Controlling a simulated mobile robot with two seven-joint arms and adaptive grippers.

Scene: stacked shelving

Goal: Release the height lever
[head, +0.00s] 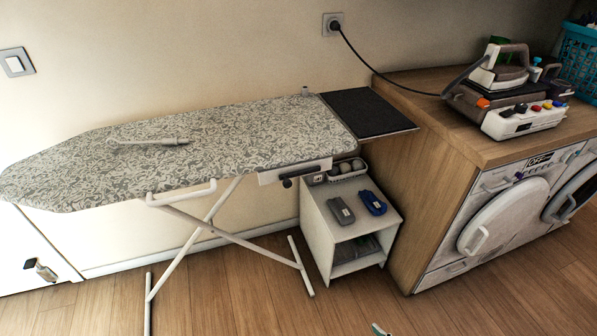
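The ironing board (240,140) has a grey floral cover and stands open on white crossed legs (213,218). A white looped bar (182,196) sticks out under its front edge. A black lever or handle (300,175) sits on a white bracket (275,178) under the board's right end. I cannot tell for certain which of these two is the height lever. Neither gripper is clearly in view, and nothing touches the board's handles. A small pale and teal tip (380,329) shows at the bottom edge, too little to identify.
A white-grey tool (150,141) lies on the board. A dark rest plate (367,112) extends right. Below it stands a white cabinet (318,233) with grey and blue items. The wooden counter (408,155) with an iron (500,70) and washers is at right. The front floor is clear.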

